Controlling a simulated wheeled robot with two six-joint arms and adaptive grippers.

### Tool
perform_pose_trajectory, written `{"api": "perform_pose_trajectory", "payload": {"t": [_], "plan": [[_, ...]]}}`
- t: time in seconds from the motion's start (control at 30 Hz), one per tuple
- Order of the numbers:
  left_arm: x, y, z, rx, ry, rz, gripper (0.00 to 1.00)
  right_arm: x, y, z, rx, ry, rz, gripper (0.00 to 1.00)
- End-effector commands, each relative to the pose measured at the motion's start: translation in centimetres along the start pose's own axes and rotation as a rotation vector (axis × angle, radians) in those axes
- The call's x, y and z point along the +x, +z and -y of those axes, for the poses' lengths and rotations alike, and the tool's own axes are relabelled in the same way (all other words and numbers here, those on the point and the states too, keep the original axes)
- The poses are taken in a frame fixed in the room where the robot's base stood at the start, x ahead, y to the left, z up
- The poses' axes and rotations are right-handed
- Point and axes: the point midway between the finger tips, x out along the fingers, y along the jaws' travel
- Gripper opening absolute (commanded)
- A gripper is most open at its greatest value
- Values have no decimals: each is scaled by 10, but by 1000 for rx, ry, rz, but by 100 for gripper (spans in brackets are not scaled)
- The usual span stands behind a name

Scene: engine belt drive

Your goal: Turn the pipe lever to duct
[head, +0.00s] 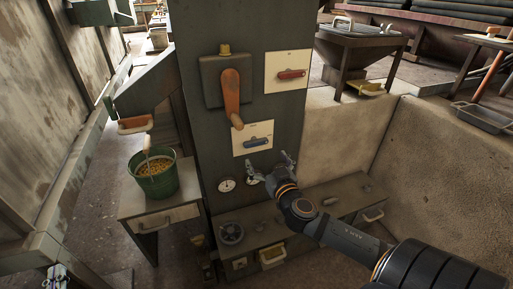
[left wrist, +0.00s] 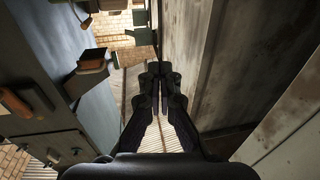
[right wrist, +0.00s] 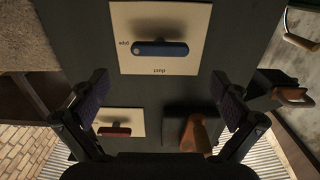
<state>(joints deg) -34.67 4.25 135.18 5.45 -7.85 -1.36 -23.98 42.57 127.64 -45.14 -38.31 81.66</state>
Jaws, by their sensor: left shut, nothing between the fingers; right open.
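The dark column carries a blue lever (head: 258,142) on a white plate and a red lever (head: 290,74) on another white plate above it. A large orange-handled lever (head: 230,95) hangs at upper left. In the right wrist view the blue lever (right wrist: 160,48) lies beyond the fingers, across the picture. My left gripper (head: 60,276) is shut and empty at lower left.
A gauge (head: 227,185) sits low on the column, above a bench (head: 310,212). A green bucket (head: 154,180) stands on a small table at left. A grey chute (head: 150,85) juts out above it. The concrete wall stretches to the right.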

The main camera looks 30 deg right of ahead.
Motion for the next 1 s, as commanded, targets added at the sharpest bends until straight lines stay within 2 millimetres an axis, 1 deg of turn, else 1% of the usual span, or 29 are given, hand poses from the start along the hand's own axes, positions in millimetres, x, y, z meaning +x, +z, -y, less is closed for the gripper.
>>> {"api": "perform_pose_trajectory", "payload": {"t": [0.1, 0.27, 0.5, 0.6, 0.7, 0.8, 1.0], "plan": [[3, -29, 0, 9, 0, -123, 0, 10, 2, -1, 2, 2, -1, 100], [1, -71, -1, 23, 1, -290, 0, 23, 1, 0, 3, 2, -1, 100], [-14, -129, -3, 42, 6, -542, 0, 48, 1, 0, 3, 2, -1, 100], [-23, -148, -4, 49, 9, -631, 0, 59, 1, 0, 4, 2, -2, 100], [-31, -163, -6, 54, 12, -699, 0, 68, 1, 0, 2, 2, -1, 100], [-36, -172, -7, 58, 14, -743, 0, 74, 0, 0, 1, 1, -1, 100], [-39, -177, -7, 59, 15, -769, 0, 77, 0, 0, 1, -1, 0, 100]]}}
